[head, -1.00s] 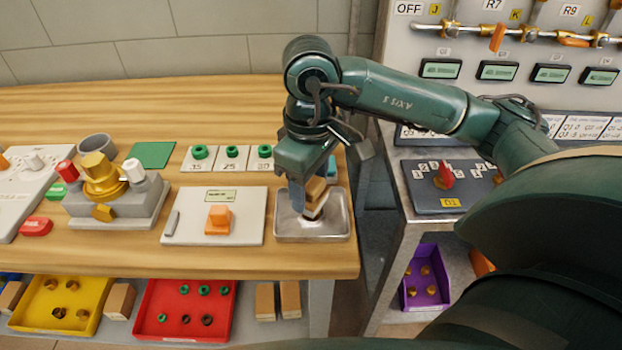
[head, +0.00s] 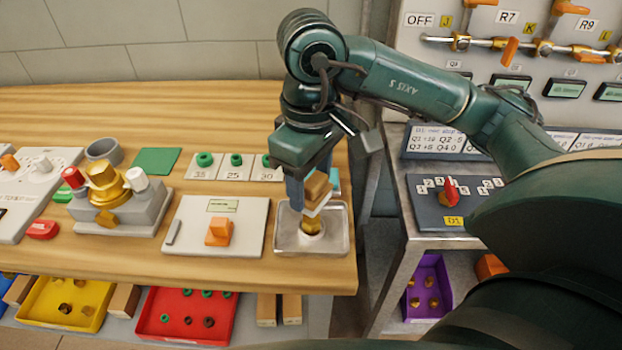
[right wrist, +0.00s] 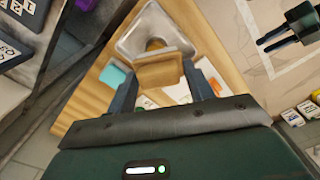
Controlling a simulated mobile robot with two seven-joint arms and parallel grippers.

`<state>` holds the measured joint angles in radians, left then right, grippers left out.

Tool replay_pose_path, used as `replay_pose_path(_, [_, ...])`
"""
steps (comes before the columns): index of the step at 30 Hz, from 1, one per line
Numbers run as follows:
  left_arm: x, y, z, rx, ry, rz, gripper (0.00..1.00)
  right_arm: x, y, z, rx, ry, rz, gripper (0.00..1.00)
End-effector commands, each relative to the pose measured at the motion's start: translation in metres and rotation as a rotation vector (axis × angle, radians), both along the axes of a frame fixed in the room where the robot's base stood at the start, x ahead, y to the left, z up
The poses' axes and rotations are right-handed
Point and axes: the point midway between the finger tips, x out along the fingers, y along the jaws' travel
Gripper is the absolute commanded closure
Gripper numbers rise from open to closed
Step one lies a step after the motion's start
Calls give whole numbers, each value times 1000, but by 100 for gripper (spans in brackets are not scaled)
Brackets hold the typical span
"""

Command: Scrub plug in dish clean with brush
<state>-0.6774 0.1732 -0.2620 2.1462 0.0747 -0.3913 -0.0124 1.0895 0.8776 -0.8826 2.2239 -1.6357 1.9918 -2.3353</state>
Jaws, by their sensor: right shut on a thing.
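The metal dish (head: 342,238) sits at the right end of the wooden bench. A brass plug (head: 311,226) stands in a pale round seat in the dish. The brush, a wooden block (head: 317,186) with a white lower part, is in my right gripper (head: 308,192), tilted and right over the plug; I cannot tell whether they touch. In the right wrist view, the fingers (right wrist: 160,82) close on the wooden block (right wrist: 162,72), which hides part of the plug (right wrist: 155,44) in the dish (right wrist: 127,43).
A teal block (head: 334,181) is just behind the dish. A white panel with an orange knob (head: 218,232) lies left of it, and green rings on numbered cards (head: 235,167) lie behind. The bench's right edge is close, with a gap before the grey cart (head: 440,207).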

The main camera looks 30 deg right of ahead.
Motion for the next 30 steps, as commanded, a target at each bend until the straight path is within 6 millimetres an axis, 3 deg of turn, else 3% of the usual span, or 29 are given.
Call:
replay_pose_path(9, [-1, 1, 11, 34, 1, -15, 64, -6, 5, 28, 2, -1, -10, 69])
replay_pose_path(30, [-1, 4, 9, 47, 2, -17, 64, -9, 7, 29, 1, -1, -19, 69])
